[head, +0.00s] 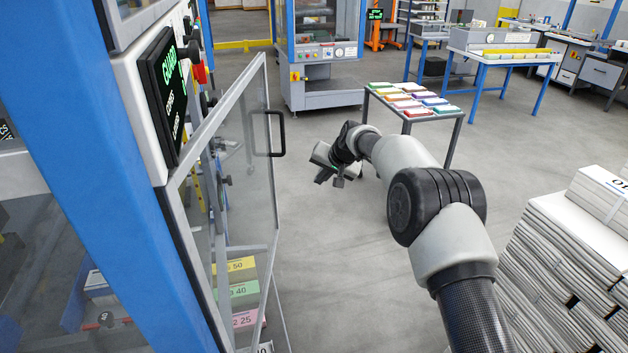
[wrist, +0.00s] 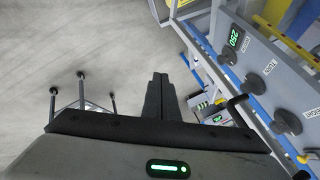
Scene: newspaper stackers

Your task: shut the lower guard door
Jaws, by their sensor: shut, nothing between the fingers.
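The guard door (head: 216,119), a clear panel in a grey metal frame, stands open at the left of the head view, swung out from the blue-posted machine. Its black bar handle (head: 281,134) is on the free upright edge. My gripper (head: 320,178) is in the open floor space to the right of the handle, apart from the door. In the wrist view the two dark fingers (wrist: 160,92) are together with nothing between them. A dark bar and grey framing show right of the fingers there; I cannot tell whether they belong to the door.
A dark display (head: 170,92) with green text is mounted above the door. Coloured labelled boxes (head: 238,290) show through the panel. A small table (head: 415,103) with colourful stacks stands beyond my arm. Newspaper stacks (head: 575,255) are at right. Floor between door and arm is clear.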

